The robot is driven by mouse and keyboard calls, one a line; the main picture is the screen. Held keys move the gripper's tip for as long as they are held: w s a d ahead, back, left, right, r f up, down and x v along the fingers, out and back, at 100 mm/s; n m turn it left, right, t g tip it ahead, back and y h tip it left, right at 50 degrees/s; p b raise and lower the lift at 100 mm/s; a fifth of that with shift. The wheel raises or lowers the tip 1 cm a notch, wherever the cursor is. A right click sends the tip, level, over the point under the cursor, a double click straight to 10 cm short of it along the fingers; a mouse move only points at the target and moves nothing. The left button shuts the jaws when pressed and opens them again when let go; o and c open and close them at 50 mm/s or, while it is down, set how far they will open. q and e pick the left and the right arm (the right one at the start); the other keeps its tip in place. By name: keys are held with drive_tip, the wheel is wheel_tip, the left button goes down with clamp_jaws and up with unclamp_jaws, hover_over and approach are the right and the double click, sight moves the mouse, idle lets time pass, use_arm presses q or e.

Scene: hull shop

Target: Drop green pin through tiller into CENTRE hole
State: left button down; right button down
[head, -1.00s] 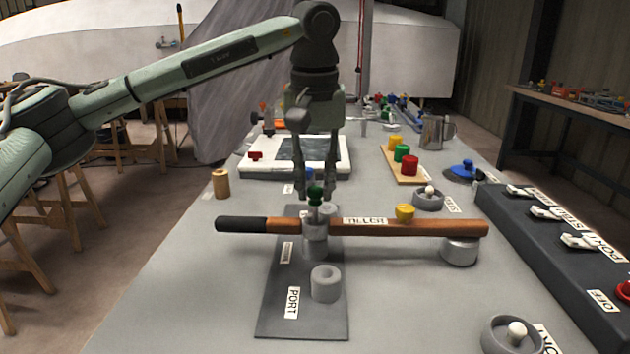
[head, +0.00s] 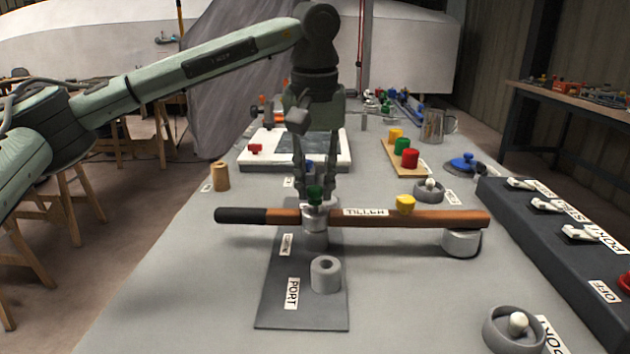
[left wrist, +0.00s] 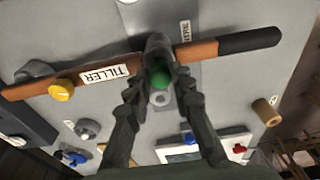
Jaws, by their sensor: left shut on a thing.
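The green pin (head: 315,192) stands upright over the tiller's metal collar (head: 314,217). Its green head is just above the collar and its lower part is hidden. My left gripper (head: 316,199) is shut on the green pin from above; the grip also shows in the left wrist view, around the green head (left wrist: 160,79). The wooden tiller (head: 365,219), with a dark grip at its left end, lies across the dark base plate (head: 297,313). The collar is above a grey socket (head: 315,240), the middle one on the plate. My right gripper is not in view.
The PORT socket (head: 325,275) stands empty at the near end of the plate. A yellow knob (head: 405,204) sits on the tiller, and a grey support (head: 461,242) is under its right end. A dark switch box (head: 540,240) lines the right edge.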

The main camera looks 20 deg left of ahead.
use_arm(q)
drive_tip(key=shift+f+b, duration=0.3)
drive_tip(key=shift+f, duration=0.3)
idle(0.4)
drive_tip(key=c, duration=1.2)
unclamp_jaws()
drive_tip(key=o, duration=0.4)
drive_tip(key=shift+c, duration=0.2)
